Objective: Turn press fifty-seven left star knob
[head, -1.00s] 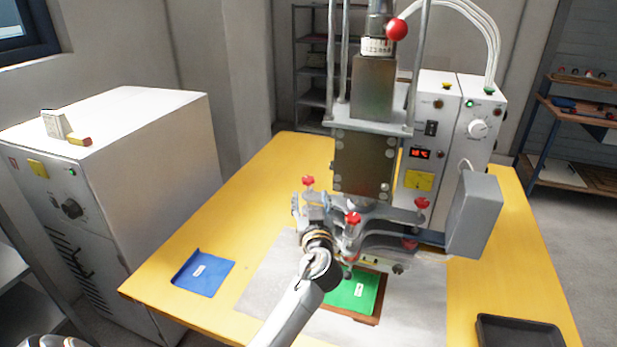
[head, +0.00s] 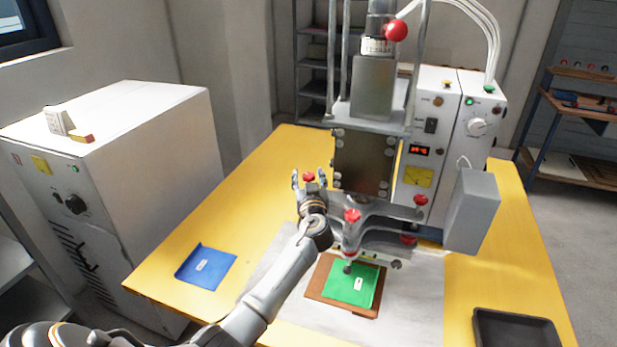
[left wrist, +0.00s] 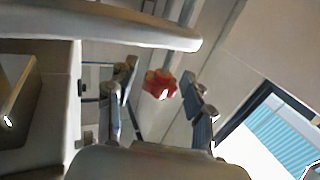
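The press (head: 362,160) stands at the back of the yellow table and carries several red star knobs. The left star knob (head: 309,177) sits at the press's left side. My left gripper (head: 309,174) is at this knob, with its fingers up on either side of it. In the left wrist view the red knob (left wrist: 160,84) lies between the two spread fingers (left wrist: 158,100), with gaps visible on both sides. Other red knobs are at the front (head: 352,215) and right (head: 421,200). My right gripper is not in view.
A green piece (head: 352,284) lies on a brown board (head: 318,283) below the press. A blue piece (head: 206,267) lies at the table's left, and a black tray (head: 482,342) at the front right. A white cabinet (head: 165,150) stands left of the table.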

